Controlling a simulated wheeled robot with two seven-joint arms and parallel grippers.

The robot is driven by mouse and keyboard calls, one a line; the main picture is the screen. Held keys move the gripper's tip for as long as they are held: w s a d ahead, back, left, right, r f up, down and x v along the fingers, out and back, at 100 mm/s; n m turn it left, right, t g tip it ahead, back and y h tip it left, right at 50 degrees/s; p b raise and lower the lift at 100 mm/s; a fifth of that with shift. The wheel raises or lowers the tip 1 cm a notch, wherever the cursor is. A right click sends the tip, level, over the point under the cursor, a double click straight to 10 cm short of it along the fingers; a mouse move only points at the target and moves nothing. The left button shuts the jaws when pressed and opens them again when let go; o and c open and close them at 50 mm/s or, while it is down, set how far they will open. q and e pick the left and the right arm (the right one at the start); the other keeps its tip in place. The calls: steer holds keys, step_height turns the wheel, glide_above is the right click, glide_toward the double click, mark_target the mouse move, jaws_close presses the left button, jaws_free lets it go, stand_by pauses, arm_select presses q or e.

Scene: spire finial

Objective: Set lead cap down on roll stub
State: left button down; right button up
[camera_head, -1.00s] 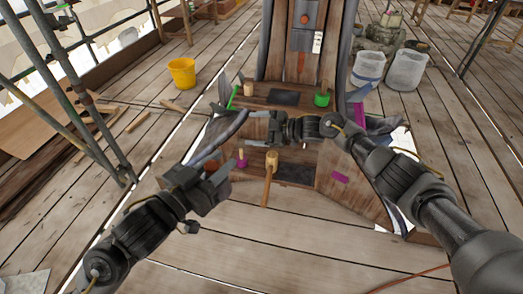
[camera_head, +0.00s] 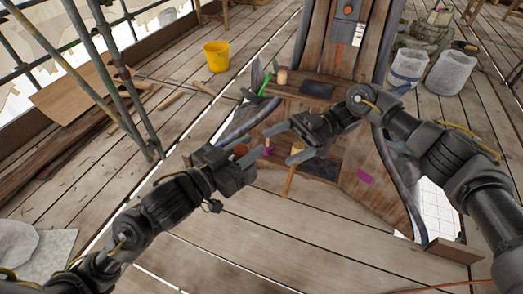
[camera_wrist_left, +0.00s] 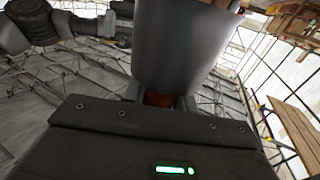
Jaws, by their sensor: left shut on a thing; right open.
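In the left wrist view, a smooth grey tapered piece (camera_wrist_left: 185,45), which looks like the lead cap, has a reddish-brown part (camera_wrist_left: 158,98) at its near end between my fingers. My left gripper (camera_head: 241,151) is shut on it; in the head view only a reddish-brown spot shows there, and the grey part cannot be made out. A short pale wooden stub (camera_head: 282,76), perhaps the roll stub, stands on the wooden step beyond the grippers. My right gripper (camera_head: 289,141) is open and empty, just right of the left one, above the lower step.
A wooden mallet (camera_head: 289,180) is partly covered by my right gripper. Dark plates (camera_head: 317,89) and a magenta patch (camera_head: 365,177) mark the wooden spire base. A yellow bucket (camera_head: 216,56) stands behind left, white tubs (camera_head: 450,72) behind right. Scaffold poles are at left.

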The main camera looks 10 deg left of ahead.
mark_target(251, 173)
steer(key=x, duration=1)
steer(key=shift+s+a, duration=0.1)
steer(key=shift+a, duration=0.1)
steer(key=c, duration=1.1)
arm_select(q)
steer(key=c, duration=1)
jaws_free()
steer(key=shift+c, duration=0.2)
arm_select(e)
steer(key=shift+c, duration=1.1)
